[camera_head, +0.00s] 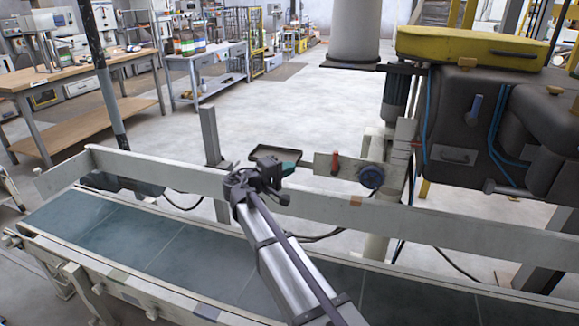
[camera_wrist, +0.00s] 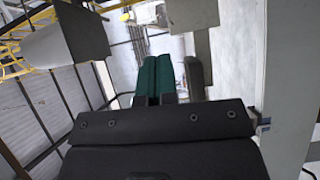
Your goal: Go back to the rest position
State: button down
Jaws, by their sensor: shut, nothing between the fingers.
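My gripper (camera_head: 289,170) is at the end of my arm, above the conveyor's far side rail in the head view. In the wrist view its two green fingers (camera_wrist: 154,78) lie side by side and are shut, with nothing held. A small dark tray (camera_head: 277,153) shows just behind the gripper in the head view. I cannot tell how far the tray is from the fingers.
A conveyor with a dark belt (camera_head: 118,232) runs below my arm, edged by a pale side rail (camera_head: 160,172). A black and yellow machine (camera_head: 470,150) stands at the right. A wooden workbench (camera_head: 75,80) is at the back left. Open floor (camera_head: 290,105) lies behind the conveyor.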

jog(key=s+d+f+m+g+y, duration=0.25)
jog(key=s+f+y, duration=0.3)
jog(key=s, duration=0.45)
jog(key=s+d+f+m+g+y, duration=0.1)
jog(key=s+d+f+g+y, duration=0.4)
jog(key=s, duration=0.5)
jog(key=s+d+f+m+g+y, duration=0.2)
jog(key=s+f+y, duration=0.3)
jog(key=s, duration=0.5)
jog(key=d+r+p, duration=0.3)
jog(key=r+p, duration=1.5)
jog(key=p, duration=0.1)
jog(key=shift+r+m+h+p, duration=0.25)
jog(key=shift+m+h+p, duration=0.1)
jog(key=shift+m+h, duration=0.1)
jog(key=shift+s, duration=0.1)
